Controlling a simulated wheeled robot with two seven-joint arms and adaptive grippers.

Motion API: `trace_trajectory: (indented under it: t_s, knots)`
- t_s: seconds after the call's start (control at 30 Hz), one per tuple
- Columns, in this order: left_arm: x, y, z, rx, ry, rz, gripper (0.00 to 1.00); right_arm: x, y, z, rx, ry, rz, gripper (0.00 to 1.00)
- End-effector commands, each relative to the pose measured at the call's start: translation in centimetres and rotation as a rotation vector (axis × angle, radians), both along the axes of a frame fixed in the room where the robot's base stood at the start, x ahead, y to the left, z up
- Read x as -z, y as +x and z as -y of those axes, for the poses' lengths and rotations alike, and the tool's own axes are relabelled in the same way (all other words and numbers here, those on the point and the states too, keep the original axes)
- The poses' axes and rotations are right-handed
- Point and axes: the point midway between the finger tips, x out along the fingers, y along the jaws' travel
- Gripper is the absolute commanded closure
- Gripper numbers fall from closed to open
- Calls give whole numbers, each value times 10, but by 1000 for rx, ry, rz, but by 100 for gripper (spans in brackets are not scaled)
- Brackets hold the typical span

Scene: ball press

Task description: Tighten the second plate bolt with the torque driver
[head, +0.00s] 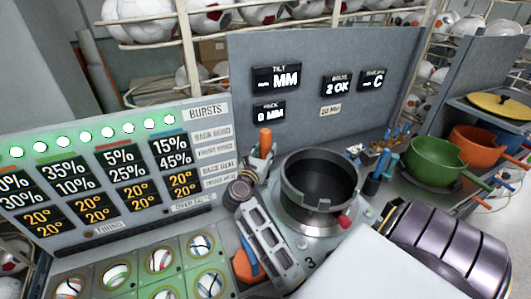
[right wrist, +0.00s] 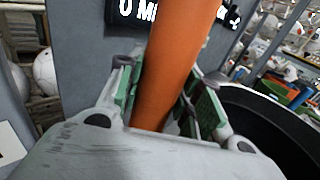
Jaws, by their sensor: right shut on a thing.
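The torque driver, seen as an orange handle (head: 265,141), stands roughly upright just left of the round dark press chamber (head: 318,185). My right gripper (head: 261,160) is shut on it. In the right wrist view the orange handle (right wrist: 175,65) runs between the green-padded fingers, slightly tilted. The driver's lower end is hidden by the gripper. I cannot make out the second plate bolt or whether the driver touches it. A bolt display (head: 338,85) on the grey panel reads "2 OK". My left gripper is not in view.
A slotted grey metal piece (head: 268,240) lies in front of the chamber, with a red knob (head: 346,221) on the chamber's near side. Green pot (head: 436,160) and orange pot (head: 474,145) stand at right. A board of settings (head: 110,175) is at left.

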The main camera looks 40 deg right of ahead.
Motion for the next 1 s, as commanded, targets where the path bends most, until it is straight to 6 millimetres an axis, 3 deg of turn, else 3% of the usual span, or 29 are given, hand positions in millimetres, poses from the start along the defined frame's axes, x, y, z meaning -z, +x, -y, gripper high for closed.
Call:
trace_trajectory:
  t_s: [0.5, 1.0]
  knots:
    - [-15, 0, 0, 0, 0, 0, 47, -25, 0, 0, 0, -2, 3, 94]
    - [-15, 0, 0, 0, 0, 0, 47, -26, 0, 0, 0, -2, 2, 94]
